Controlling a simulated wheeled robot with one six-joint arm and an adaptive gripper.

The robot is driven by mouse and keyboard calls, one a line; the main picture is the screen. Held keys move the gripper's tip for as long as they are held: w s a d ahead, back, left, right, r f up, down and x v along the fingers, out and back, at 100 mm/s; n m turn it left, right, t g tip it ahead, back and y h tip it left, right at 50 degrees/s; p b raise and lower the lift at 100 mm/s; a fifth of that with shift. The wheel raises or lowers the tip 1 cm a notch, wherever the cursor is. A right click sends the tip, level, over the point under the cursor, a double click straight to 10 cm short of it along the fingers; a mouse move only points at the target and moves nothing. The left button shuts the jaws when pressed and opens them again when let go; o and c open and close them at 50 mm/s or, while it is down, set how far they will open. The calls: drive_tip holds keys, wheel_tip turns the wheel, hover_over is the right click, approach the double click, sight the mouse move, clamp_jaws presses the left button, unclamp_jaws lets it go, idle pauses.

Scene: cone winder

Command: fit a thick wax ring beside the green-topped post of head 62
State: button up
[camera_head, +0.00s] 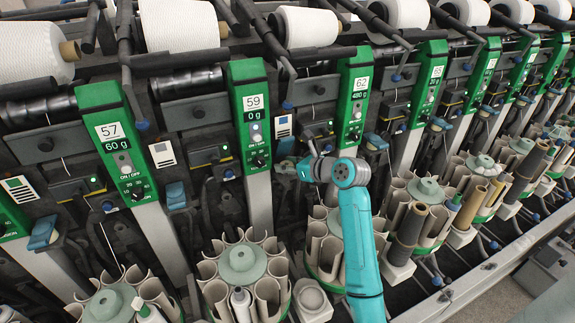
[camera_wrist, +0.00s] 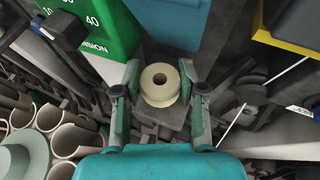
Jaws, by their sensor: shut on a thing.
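The post of head 62 (camera_head: 355,100) has a green top; its display reads 480 g. My gripper (camera_head: 288,167) is small and partly unclear in the head view, between the posts of heads 59 and 62. In the wrist view my gripper (camera_wrist: 160,88) is shut on a cream wax ring (camera_wrist: 161,78), a thick disc with a centre hole, one finger on each side. A grey block lies behind and below the ring; I cannot tell whether they touch. A green post top (camera_wrist: 92,25) with a tension dial is at upper left there, its head number out of view.
The post of head 59 (camera_head: 250,110) stands to the left, reading 0 g. Carousels of cream tubes (camera_head: 243,262) stand below, and white yarn cones (camera_head: 178,24) above. In the wrist view dark tubes, a pulley and yarn (camera_wrist: 250,98) crowd the right side.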

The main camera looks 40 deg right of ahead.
drive_tip(key=shift+f, duration=0.15)
drive_tip(key=o, duration=0.9)
drive_tip(key=shift+s+r, duration=0.1)
drive_tip(key=shift+r, duration=0.1)
drive_tip(key=v, duration=1.1)
drive_tip(key=shift+s+r, duration=0.15)
drive_tip(key=shift+s, duration=0.2)
